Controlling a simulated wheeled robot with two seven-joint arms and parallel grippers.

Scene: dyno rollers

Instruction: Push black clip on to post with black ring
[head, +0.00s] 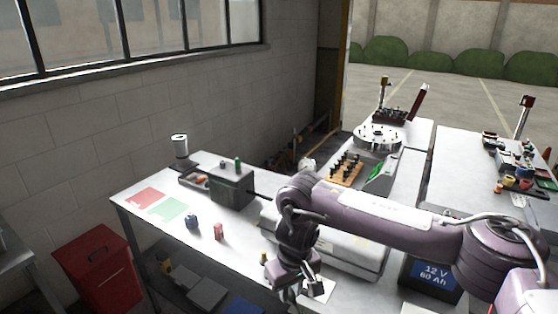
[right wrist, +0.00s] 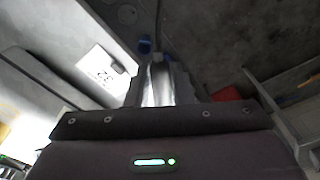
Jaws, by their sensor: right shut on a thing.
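My right gripper (head: 290,292) hangs low over the front of the near bench, beside a white card. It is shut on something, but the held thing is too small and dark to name. In the right wrist view the gripper (right wrist: 158,85) shows as a shiny metal shape with blue bits at its far end, and a thin dark line runs up beyond it. A dark battery (head: 432,274) marked 12 V 60 Ah stands right of the gripper, under my arm. My arm covers part of its top. I cannot make out the black clip or the black-ringed post. My left gripper is not in view.
A grey box (head: 232,188) with dark and green knobs stands on the bench (head: 250,235). Red (head: 145,197) and green mats (head: 166,210), a blue item (head: 192,221) and a red item (head: 218,231) lie left of the gripper. A red bin (head: 98,270) stands on the floor.

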